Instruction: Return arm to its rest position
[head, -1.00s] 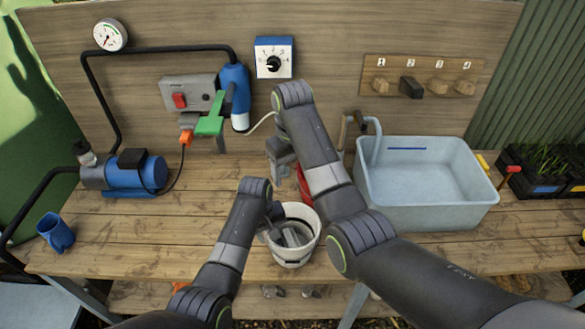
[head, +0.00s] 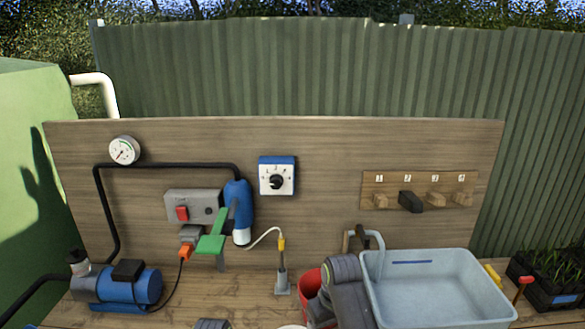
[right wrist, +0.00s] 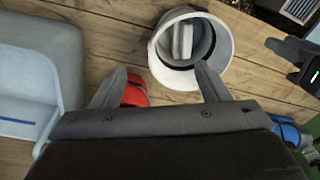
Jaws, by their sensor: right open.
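My right gripper (right wrist: 158,86) is open in the right wrist view, with nothing between its two fingers. It is over the bench beside a white bucket (right wrist: 222,38) that holds pale grey pieces. A red container (right wrist: 134,92) shows partly behind the left finger; in the head view it (head: 310,283) stands left of my right arm. In the head view my right arm rises from the bottom edge in front of the bench, and its gripper is hidden. Only a small dark part of my left arm shows at the bottom edge; its gripper is out of view.
A grey-blue basin (head: 440,312) stands right of my right arm, close to it. A grey probe stand (head: 282,284) with a cable is left of the red container. A blue pump (head: 130,288) is at the left. The wooden back panel (head: 330,225) carries a dial box (head: 277,176).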

